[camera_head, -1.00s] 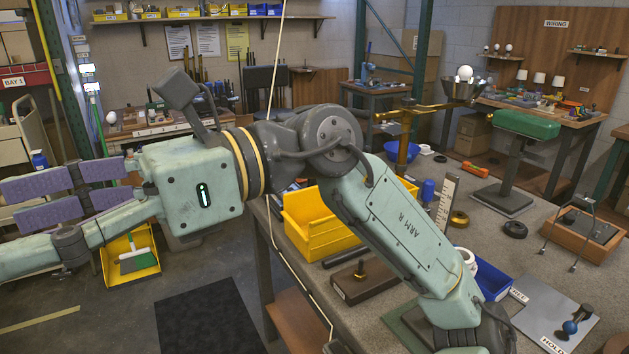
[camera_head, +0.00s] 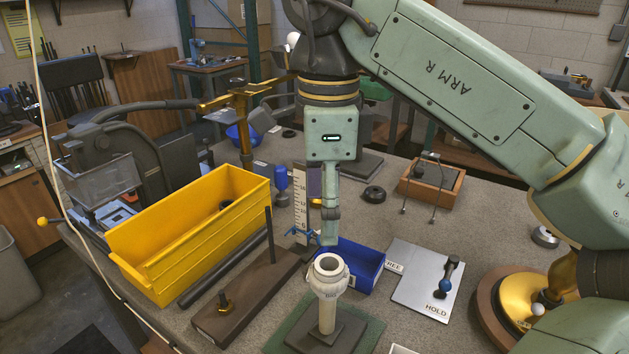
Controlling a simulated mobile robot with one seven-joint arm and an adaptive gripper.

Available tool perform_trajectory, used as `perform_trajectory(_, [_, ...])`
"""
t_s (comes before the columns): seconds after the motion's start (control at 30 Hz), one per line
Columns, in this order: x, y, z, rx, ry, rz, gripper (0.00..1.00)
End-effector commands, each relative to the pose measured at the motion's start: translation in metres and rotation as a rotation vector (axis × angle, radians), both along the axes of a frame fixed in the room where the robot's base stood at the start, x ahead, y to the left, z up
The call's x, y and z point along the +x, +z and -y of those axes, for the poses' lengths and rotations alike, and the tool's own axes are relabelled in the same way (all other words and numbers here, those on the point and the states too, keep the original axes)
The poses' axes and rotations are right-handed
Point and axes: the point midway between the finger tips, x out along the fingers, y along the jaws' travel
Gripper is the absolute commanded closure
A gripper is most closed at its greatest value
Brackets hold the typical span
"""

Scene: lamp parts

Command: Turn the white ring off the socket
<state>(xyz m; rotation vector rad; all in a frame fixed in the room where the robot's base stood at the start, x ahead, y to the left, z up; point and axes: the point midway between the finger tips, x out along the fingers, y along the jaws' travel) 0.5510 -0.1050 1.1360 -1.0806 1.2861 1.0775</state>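The white socket (camera_head: 327,309) stands upright on a dark square base over a green mat (camera_head: 283,335), low in the middle of the head view. The white ring (camera_head: 329,270) sits around its top, with a dark round opening facing up. My gripper (camera_head: 329,241) points straight down just behind and above the ring. Its fingers show nearly edge-on as one slim pale-green bar, so the gap between them is hidden. I cannot tell whether the tip touches the ring.
A blue bin (camera_head: 357,268) stands right behind the socket. A wooden block with a rod (camera_head: 250,295) and a yellow bin (camera_head: 190,235) lie left. A grey HOLD plate (camera_head: 426,280) lies right, and a brass lamp base (camera_head: 515,303) stands at far right.

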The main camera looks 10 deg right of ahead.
Motion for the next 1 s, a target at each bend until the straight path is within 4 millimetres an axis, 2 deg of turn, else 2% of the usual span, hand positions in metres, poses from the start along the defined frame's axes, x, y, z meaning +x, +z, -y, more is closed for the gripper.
perform_trajectory(0.17, [0.000,-0.017,0.001,0.002,0.002,-0.005,0.29])
perform_trajectory(0.43, [0.000,-0.073,0.000,0.002,0.001,-0.002,0.29])
perform_trajectory(0.6, [0.000,-0.096,0.000,0.001,0.001,-0.001,0.29])
perform_trajectory(0.8, [0.000,-0.107,-0.001,0.001,0.001,-0.001,0.29])
perform_trajectory(1.0, [0.000,-0.108,-0.001,0.001,0.001,-0.001,0.29])
